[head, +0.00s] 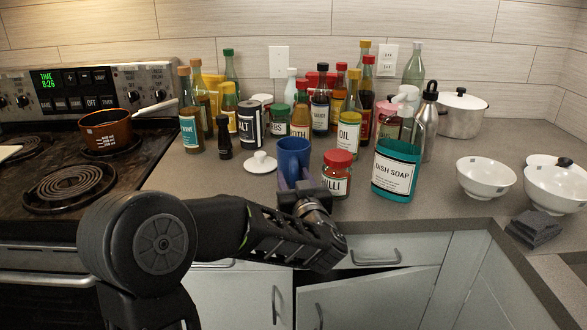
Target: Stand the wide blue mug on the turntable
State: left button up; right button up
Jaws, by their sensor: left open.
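The wide blue mug (293,157) stands upright on the grey counter, in front of the crowd of bottles. My left gripper (296,184) is open at the near side of the mug and hides its lower part. I cannot tell whether the fingers touch it. I cannot make out a turntable; the bottles and jars behind the mug hide the counter there. My right gripper is not in view.
A chilli jar (337,175) and a dish soap bottle (397,168) stand close to the right of the mug. A white lid (261,163) lies to its left. White bowls (486,179) are at the right. The stove with a copper pan (106,131) is at the left. A drawer (385,253) is below.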

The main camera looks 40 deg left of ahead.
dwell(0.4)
pick_arm(q)
grip_shut()
dwell(1.3)
